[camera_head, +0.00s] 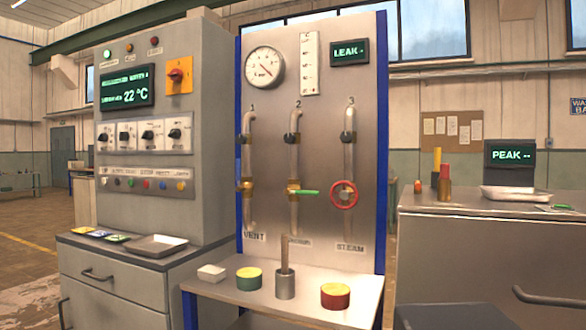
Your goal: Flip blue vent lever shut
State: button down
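The vent pipe (250,150) is the leftmost of three pipes on the upright metal panel, above the label VENT. A brass valve body (246,185) sits on this pipe near the panel's blue left edge post. I cannot make out a separate blue lever on it or tell its angle; the blue post is close behind in the picture. My gripper is not in view.
The middle pipe has a green lever (307,192) pointing right; the steam pipe has a red handwheel (344,194). Below, a shelf (225,292) holds a white block, green-sided and red-sided tins, and a grey cup (285,285). A control cabinet (205,90) stands left, a bench (480,225) right.

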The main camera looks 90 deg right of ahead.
aim_at(239, 169)
jog(key=u, duration=0.15)
jog(key=k, duration=0.35)
jog(key=z, duration=1.25)
jog(key=i, duration=1.4)
jog(key=u, duration=0.3)
jog(key=k, duration=0.85)
jog(key=u, duration=0.15)
jog(key=i, duration=0.95)
jog(key=z, duration=0.1)
